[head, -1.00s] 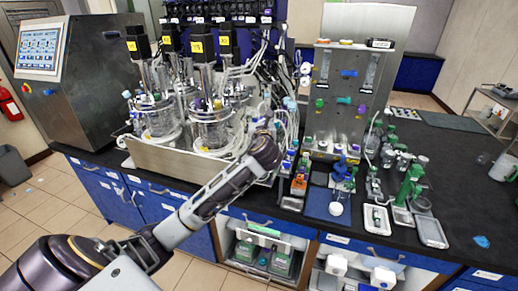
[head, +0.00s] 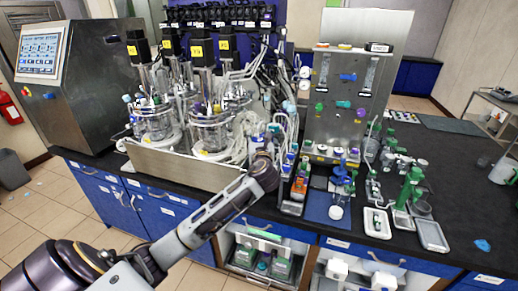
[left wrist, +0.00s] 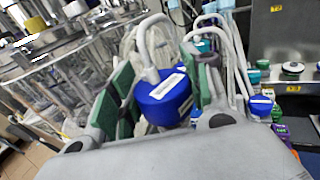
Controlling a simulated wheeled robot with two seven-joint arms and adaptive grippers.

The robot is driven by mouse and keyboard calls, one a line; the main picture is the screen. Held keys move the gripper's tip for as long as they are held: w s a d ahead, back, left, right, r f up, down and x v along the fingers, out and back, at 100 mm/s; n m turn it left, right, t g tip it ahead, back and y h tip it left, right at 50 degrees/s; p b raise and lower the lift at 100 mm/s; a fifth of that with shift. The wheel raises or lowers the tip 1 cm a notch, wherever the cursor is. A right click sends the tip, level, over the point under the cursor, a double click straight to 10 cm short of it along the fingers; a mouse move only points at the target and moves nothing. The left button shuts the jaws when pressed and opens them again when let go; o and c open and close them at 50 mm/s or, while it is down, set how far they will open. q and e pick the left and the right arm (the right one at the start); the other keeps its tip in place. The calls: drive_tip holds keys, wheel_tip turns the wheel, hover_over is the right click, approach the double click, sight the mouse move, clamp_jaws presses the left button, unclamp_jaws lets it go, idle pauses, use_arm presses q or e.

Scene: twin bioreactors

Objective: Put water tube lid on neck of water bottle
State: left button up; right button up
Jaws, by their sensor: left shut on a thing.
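My left gripper (left wrist: 168,88) is shut on a blue lid (left wrist: 163,100) that bears a white label. A pale tube rises from the lid's top and bends over in the left wrist view. The green finger pads stand on either side of the lid. In the head view the left wrist (head: 264,170) is at the right end of the steel bioreactor tray, and the fingers and lid are mostly hidden behind it. I cannot pick out the water bottle or its neck for sure. My right gripper is not in view.
Glass bioreactor vessels (head: 210,132) with tubing stand left of the gripper. Another blue cap (left wrist: 261,104) is to the right in the left wrist view. A steel panel (head: 340,90) stands at the right, with small bottles and trays in front. The far right of the bench is mostly clear.

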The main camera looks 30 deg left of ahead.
use_arm(q)
drive_tip(key=shift+f, duration=0.1)
drive_tip(key=shift+f, duration=1.9)
drive_tip(key=shift+f, duration=0.1)
drive_tip(key=o, duration=0.9)
drive_tip(key=shift+c, duration=0.2)
drive_tip(key=b+v, duration=0.1)
drive_tip(key=v, duration=1.1)
